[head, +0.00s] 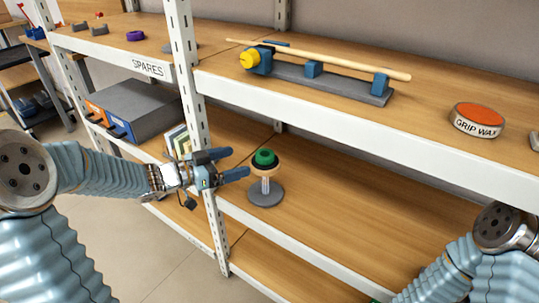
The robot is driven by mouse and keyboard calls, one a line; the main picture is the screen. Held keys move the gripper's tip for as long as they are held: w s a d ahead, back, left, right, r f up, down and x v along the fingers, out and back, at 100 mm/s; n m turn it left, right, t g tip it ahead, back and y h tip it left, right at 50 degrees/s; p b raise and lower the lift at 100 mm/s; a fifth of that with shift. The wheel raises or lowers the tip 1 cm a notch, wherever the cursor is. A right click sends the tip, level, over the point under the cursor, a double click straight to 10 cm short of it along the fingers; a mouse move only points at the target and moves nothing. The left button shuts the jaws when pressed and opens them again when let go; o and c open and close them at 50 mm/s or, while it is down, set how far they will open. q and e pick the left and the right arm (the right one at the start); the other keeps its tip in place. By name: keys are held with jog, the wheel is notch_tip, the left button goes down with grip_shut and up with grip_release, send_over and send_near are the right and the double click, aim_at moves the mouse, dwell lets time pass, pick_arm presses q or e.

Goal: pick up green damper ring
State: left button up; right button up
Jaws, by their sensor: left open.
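The green damper ring (265,157) sits on top of a small stand (265,192) with a tan upper disc, a pale stem and a grey round base. The stand is on the middle shelf (350,222), just right of the shelf's upright post. My left gripper (242,163) is open, with its blue fingers pointing right towards the ring. It appears apart from the ring and shows just left of it. My right arm (440,272) comes in at the lower right, and its gripper is out of view.
A white perforated post (184,70) stands behind my left gripper. The upper shelf's white edge (350,137) runs above the stand. A grey box (135,108) is on the left. A blue fixture with a wooden rod (320,62) and a grip wax tin (477,120) lie above. The middle shelf's right is clear.

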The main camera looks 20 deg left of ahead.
aim_at(259, 156)
pick_arm(q)
jog(key=x, duration=1)
jog(key=shift+w+d, duration=0.1)
jog(key=shift+d, duration=0.1)
jog(key=c, duration=1.1)
